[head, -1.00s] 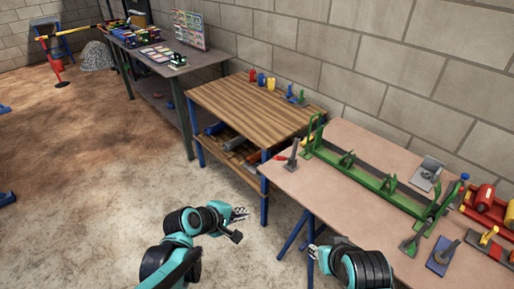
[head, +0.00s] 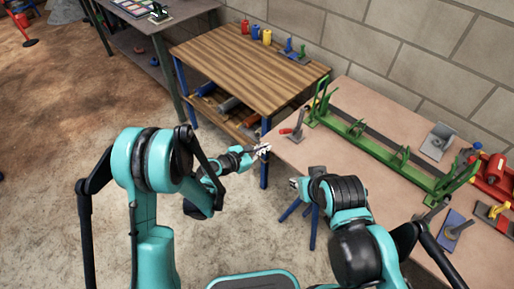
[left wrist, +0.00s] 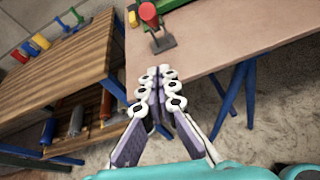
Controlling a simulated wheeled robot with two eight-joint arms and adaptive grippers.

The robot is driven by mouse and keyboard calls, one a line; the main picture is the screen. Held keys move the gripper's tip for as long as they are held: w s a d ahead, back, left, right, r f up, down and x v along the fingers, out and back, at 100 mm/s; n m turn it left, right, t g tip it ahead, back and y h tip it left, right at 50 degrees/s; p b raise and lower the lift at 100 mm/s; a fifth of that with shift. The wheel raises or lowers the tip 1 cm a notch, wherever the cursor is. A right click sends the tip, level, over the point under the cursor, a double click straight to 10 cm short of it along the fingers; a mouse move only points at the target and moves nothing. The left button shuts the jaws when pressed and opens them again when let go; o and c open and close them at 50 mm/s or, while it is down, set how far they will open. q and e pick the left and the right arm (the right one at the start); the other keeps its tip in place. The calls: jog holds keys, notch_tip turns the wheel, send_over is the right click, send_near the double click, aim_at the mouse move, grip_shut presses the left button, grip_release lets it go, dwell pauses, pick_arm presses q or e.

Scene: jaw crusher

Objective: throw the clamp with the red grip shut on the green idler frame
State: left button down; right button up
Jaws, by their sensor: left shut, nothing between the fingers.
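The clamp with the red grip (head: 297,124) stands on the pinkish-brown table at the left end of the green idler frame (head: 375,144). Its red grip sticks out to the left, toward the table edge. In the left wrist view the red grip (left wrist: 149,13) is at the top, just beyond my fingertips. My left gripper (head: 263,149) is shut and empty, just off the table's left edge, apart from the clamp. Its fingers (left wrist: 160,75) lie together in the left wrist view. My right gripper (head: 296,184) is at the table's front edge; its fingers are too small to read.
A wooden-topped bench (head: 245,55) with blue legs stands left of the table (head: 330,150), with a narrow gap between. Rollers lie on its lower shelf. Other clamps and a red machine (head: 494,170) stand on the table's right.

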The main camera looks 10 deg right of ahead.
pick_arm(q)
jog(key=w+d+r+b, duration=0.1)
jog(key=w+d, duration=0.1)
jog(key=d, duration=0.3)
jog(key=shift+w+d+r+b, duration=0.15)
jog(key=shift+w+r+b, duration=0.2)
jog(key=shift+w, duration=0.05)
jog(key=shift+r, duration=0.1)
